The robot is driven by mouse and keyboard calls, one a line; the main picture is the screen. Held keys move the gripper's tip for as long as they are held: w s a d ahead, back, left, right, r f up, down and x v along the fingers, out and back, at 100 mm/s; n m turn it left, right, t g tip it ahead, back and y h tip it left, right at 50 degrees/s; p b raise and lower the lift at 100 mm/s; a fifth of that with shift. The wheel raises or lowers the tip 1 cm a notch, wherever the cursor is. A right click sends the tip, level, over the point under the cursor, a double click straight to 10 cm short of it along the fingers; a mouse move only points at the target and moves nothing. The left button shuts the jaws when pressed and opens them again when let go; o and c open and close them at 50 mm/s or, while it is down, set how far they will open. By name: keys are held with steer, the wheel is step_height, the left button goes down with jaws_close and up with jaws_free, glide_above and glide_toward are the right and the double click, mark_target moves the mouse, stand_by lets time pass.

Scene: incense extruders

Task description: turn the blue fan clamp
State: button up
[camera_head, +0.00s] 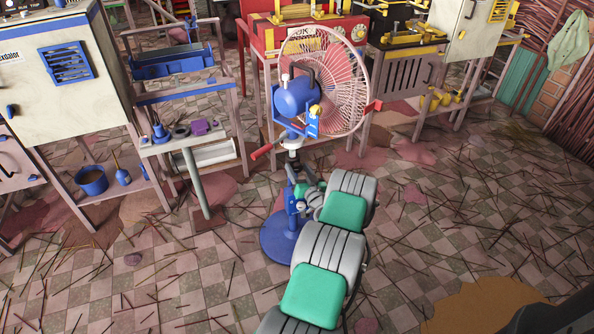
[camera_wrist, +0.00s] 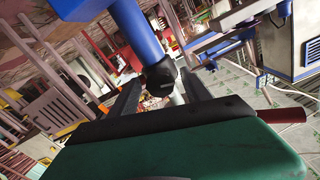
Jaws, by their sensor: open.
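The standing fan (camera_head: 298,98) has a blue motor housing, a pale pink cage, a pole and a round blue base. Blue clamp parts (camera_head: 293,198) show on its pole, just above the base and beside my arm's end. In the wrist view, a blue cylinder (camera_wrist: 137,32) with a black end (camera_wrist: 159,75) reaches down between the fingers. I cannot tell for sure whether it is the clamp itself. My gripper (camera_wrist: 158,88) is open, with a dark finger on each side of the black end. Contact is unclear. In the head view, my gripper's fingers are hard to make out.
A red handle (camera_head: 263,152) sticks out left of the pole. A workbench (camera_head: 190,140) with small tools stands left, and a red machine (camera_head: 262,38) stands behind. Thin sticks litter the tiled floor, with free room at right (camera_head: 450,215).

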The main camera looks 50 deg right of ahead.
steer(key=shift+w+d, duration=0.1)
steer(key=shift+w, duration=0.1)
steer(key=shift+c, duration=0.6)
jaws_close()
